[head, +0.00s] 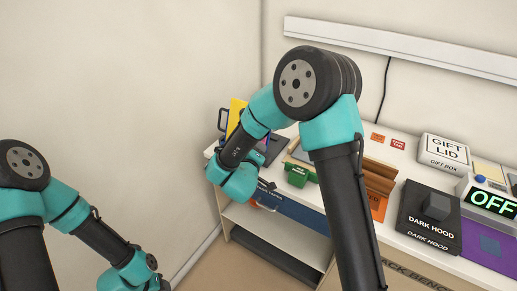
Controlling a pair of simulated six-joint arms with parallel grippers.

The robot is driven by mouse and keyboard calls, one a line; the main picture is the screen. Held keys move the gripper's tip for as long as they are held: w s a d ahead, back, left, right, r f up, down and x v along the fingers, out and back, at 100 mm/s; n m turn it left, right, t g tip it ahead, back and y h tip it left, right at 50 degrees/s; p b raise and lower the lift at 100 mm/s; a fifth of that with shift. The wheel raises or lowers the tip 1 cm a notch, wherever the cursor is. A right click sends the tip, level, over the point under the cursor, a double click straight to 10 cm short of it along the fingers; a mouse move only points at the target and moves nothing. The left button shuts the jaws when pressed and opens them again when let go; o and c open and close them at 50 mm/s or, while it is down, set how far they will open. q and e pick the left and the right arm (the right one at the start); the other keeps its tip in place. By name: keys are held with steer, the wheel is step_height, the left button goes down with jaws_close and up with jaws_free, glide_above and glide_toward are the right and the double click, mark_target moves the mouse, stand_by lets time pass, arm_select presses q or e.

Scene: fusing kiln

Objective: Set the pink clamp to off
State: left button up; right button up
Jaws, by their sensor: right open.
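I cannot make out a pink clamp in the head view. My right arm reaches over the bench from the middle, and its wrist is at the bench's front left. My right gripper (266,194) is small and dark here, in front of the bench edge, partly hidden by the wrist. It is open, and I see nothing held in it. My left arm is at the lower left, apart from the bench, and its gripper is out of the picture.
On the bench (395,157) are a green block (297,173), a gift box lid (444,151), a dark hood (430,215), a lit OFF display (492,202) and a purple panel (489,245). A yellow item (236,113) stands at the back left. My right arm hides part of the bench.

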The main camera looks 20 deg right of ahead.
steer(key=v, duration=1.3)
steer(key=shift+s+a, duration=0.2)
steer(key=shift+s, duration=0.1)
steer(key=w+d+f+m+g+y, duration=0.1)
steer(key=d+f+g+y, duration=0.15)
steer(key=f, duration=0.55)
steer(key=w+d+f+m+g+y, duration=0.15)
steer(key=d+f+y, duration=0.25)
steer(key=f, duration=0.4)
steer(key=s+d+f+m+g+y, duration=0.2)
steer(key=s+f+g, duration=0.2)
steer(key=s+f, duration=0.3)
steer(key=s+d+f+m+g+y, duration=0.3)
steer(key=s+f+g, duration=0.2)
steer(key=s+f, duration=0.2)
steer(key=shift+s+f+y, duration=0.35)
steer(key=shift+s+f, duration=0.05)
steer(key=shift+s, duration=0.65)
